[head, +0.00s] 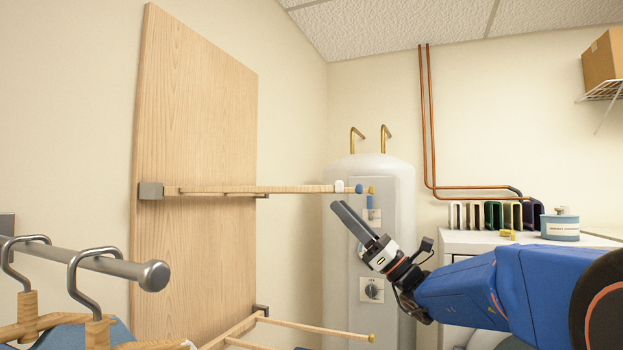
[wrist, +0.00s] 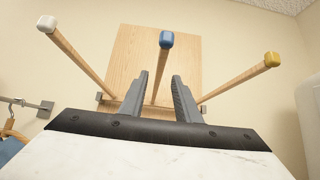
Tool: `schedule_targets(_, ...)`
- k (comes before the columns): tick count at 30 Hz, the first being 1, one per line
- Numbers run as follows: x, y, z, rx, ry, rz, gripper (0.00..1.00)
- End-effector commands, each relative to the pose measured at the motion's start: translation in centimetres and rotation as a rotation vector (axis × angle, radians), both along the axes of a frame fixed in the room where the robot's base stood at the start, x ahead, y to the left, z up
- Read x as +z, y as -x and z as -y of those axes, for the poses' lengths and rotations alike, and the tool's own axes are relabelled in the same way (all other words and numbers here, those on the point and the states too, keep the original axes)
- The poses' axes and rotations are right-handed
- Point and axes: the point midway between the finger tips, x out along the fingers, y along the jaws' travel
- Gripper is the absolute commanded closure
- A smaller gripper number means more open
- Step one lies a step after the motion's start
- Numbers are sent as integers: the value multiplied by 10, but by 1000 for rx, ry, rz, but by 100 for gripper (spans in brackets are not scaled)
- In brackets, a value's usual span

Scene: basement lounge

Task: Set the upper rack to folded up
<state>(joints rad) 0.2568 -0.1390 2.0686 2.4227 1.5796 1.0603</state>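The upper rack (head: 250,189) stands out roughly level from a tall wooden panel (head: 200,150) in the head view. Its wooden rods end in white, blue and yellow tips. In the wrist view the white-tipped rod (wrist: 75,55) is on the left, the blue-tipped rod (wrist: 161,62) in the middle and the yellow-tipped rod (wrist: 240,82) on the right. My gripper (head: 338,207) is just below the rack near its outer end, pointing up and left. In the wrist view its fingers (wrist: 161,78) are apart, with the middle rod showing between them; contact cannot be told.
A lower rack (head: 315,327) also juts from the panel, below my gripper. A metal rail (head: 100,264) with hangers is at the near left. A white water heater (head: 395,220) stands behind my gripper. A white counter (head: 470,240) with a tin (head: 560,227) is at right.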

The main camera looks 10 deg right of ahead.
Motion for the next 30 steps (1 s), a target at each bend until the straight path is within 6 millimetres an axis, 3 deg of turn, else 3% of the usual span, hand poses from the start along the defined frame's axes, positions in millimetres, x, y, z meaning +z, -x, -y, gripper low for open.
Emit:
schedule_targets(18, 73, -43, -60, 1, 0, 0, 70)
schedule_targets(30, 86, -51, -70, -1, 0, -1, 70)
